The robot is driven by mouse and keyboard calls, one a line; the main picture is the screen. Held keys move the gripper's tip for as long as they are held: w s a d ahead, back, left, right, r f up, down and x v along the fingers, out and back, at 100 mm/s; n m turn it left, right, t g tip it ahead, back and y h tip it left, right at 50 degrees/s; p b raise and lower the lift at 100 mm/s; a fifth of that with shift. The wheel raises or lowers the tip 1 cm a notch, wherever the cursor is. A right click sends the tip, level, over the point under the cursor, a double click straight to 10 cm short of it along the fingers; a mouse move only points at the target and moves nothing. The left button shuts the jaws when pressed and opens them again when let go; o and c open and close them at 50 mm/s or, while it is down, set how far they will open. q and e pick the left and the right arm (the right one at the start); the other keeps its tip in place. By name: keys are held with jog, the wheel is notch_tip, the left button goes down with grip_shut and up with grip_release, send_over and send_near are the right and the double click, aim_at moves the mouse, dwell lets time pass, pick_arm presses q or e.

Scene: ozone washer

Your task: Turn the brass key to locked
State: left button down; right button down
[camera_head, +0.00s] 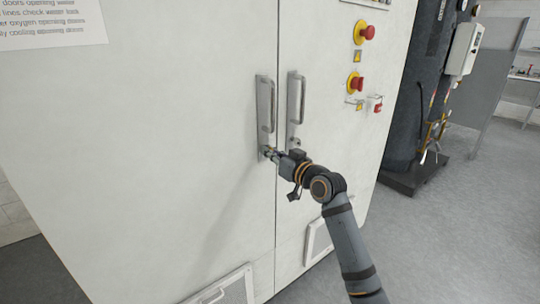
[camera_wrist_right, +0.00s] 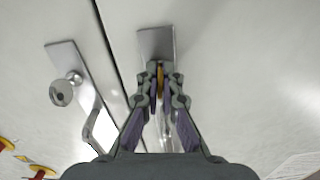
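The brass key (camera_wrist_right: 160,74) shows as a thin yellow strip between the fingertips of my right gripper (camera_wrist_right: 161,88) in the wrist view. The fingers are close together on both sides of it and appear shut on it. The key sits at the lock plate (camera_wrist_right: 156,43) of the left cabinet door. In the head view my right gripper (camera_head: 271,154) reaches the bottom of the left door's handle plate (camera_head: 265,104), and the key is too small to make out there. The key's turn angle is mostly hidden by the fingers. My left gripper is not in view.
The right door has its own handle (camera_head: 296,98), with a silver round-headed key (camera_wrist_right: 61,92) in its plate. Red emergency buttons (camera_head: 366,33) are on the cabinet's right side. A dark tank (camera_head: 412,90) stands to the right. Floor at the right is open.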

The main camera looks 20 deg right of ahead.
jog(key=shift+f+n, duration=0.1)
jog(key=shift+n, duration=0.4)
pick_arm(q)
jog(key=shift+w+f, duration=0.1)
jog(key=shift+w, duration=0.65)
pick_arm(e)
jog(key=shift+n, duration=0.4)
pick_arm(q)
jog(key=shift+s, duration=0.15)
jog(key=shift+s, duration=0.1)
pick_arm(e)
jog(key=c, duration=1.5)
grip_release()
jog(key=shift+c, duration=0.2)
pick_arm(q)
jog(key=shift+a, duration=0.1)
pick_arm(e)
jog(key=shift+s+d, duration=0.1)
jog(key=shift+s, duration=0.05)
jog(key=v, duration=1.1)
jog(key=shift+s, duration=0.35)
